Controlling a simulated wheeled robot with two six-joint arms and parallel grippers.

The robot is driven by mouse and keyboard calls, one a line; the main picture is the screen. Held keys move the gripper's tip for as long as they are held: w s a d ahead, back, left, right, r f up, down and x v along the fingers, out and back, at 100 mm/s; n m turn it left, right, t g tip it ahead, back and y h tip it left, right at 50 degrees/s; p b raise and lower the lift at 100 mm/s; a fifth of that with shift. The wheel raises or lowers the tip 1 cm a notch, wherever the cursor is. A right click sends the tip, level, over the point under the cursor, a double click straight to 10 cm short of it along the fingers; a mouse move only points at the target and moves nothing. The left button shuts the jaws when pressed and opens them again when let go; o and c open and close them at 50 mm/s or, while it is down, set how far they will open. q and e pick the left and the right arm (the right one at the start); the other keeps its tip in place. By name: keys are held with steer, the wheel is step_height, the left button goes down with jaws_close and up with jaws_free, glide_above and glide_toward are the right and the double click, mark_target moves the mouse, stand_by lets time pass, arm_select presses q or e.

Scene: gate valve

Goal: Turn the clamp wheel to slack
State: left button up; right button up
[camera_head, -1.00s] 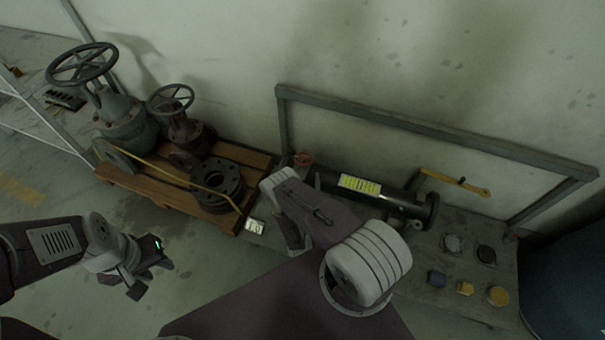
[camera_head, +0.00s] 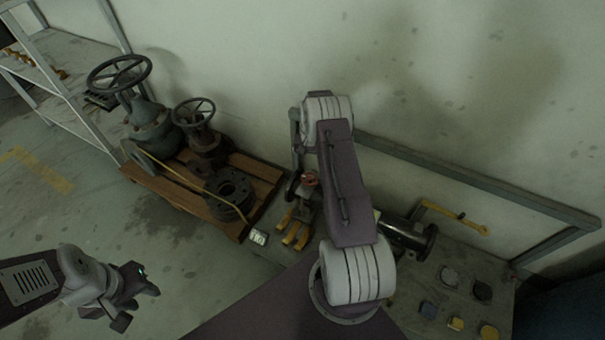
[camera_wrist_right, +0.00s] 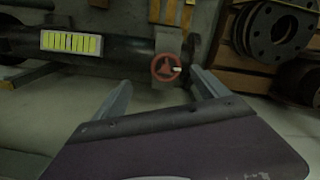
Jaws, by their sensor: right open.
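The clamp wheel is a small red handwheel (camera_head: 309,178) by the left end of the dark pipe (camera_head: 405,236), beside my right arm in the head view. In the right wrist view the red wheel (camera_wrist_right: 166,67) sits in front of the dark pipe (camera_wrist_right: 115,52), with its spokes visible. My right gripper (camera_wrist_right: 160,80) is open, its two grey fingers spread below and to either side of the wheel, nothing between them. I cannot tell the remaining gap. My right arm hides most of that gripper in the head view. My left gripper (camera_head: 138,300) is open and empty over the floor.
A wooden pallet (camera_head: 262,185) at left carries two handwheel valves (camera_head: 140,120) and black flanges (camera_head: 230,190). A metal frame rail (camera_head: 470,178) runs along the wall.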

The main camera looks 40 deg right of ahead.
mark_target(309, 179)
steer(key=f+b, duration=0.1)
steer(key=f, duration=0.2)
steer(key=f+b, duration=0.1)
steer(key=f, duration=0.1)
steer(key=w+f+b, duration=0.1)
steer(key=f+b, duration=0.1)
steer(key=f, duration=0.1)
steer(key=shift+f, duration=0.35)
steer(key=c, duration=1.4)
steer(key=shift+o, duration=0.2)
